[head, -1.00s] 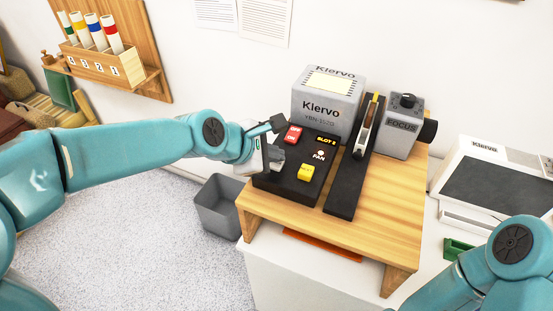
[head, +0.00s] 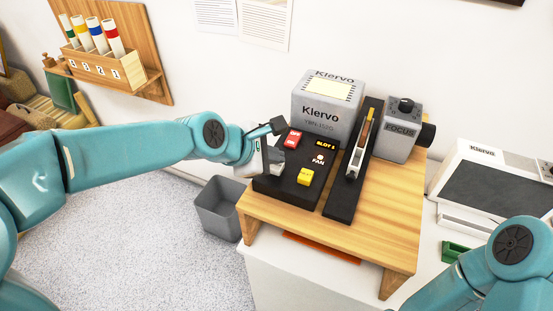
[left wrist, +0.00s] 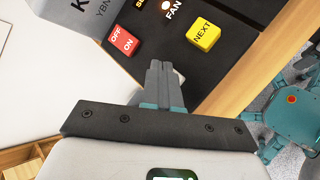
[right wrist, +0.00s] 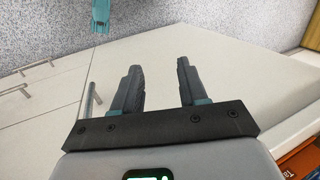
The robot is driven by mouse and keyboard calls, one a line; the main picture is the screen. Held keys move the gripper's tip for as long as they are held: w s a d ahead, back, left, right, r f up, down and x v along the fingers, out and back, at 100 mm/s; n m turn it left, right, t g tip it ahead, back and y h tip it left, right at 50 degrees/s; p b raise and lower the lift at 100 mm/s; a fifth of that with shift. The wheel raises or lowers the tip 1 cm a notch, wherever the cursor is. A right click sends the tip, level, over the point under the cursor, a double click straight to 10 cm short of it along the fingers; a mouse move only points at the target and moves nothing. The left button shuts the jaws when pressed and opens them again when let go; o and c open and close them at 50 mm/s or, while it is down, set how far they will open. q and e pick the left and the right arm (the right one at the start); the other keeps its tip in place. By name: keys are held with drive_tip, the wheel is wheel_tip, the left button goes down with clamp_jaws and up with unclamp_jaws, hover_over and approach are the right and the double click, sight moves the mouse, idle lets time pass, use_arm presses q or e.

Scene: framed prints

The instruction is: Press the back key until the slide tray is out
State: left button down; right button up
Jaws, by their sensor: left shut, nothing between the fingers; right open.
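The projector's black control panel (head: 290,187) carries a red OFF/ON switch (head: 292,139), a yellow NEXT key (head: 305,176) and a lit FAN lamp (left wrist: 166,6). My left gripper (head: 276,160) is shut and empty, its fingertips over the panel's left part. In the left wrist view a pale grey patch (left wrist: 180,78), perhaps the back key, shows behind the fingers; they hide most of it, so contact cannot be told. The narrow slide tray (head: 359,147) lies on the long black rail (head: 344,195), beside the projector (head: 327,110). My right gripper (right wrist: 158,68) is open and empty.
The projector stands on a wooden stand (head: 385,205) on a white cabinet. A focus unit (head: 400,130) is right of the rail. A grey bin (head: 220,208) stands on the floor at left. A numbered wall rack (head: 105,68) holds several coloured tubes.

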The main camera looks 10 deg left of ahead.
sight(273, 167)
use_arm(q)
drive_tip(key=shift+r+p, duration=0.35)
drive_tip(key=shift+r, duration=0.15)
wheel_tip(273, 167, up, 5)
drive_tip(key=p, duration=0.5)
drive_tip(key=shift+r, duration=0.15)
idle(0.7)
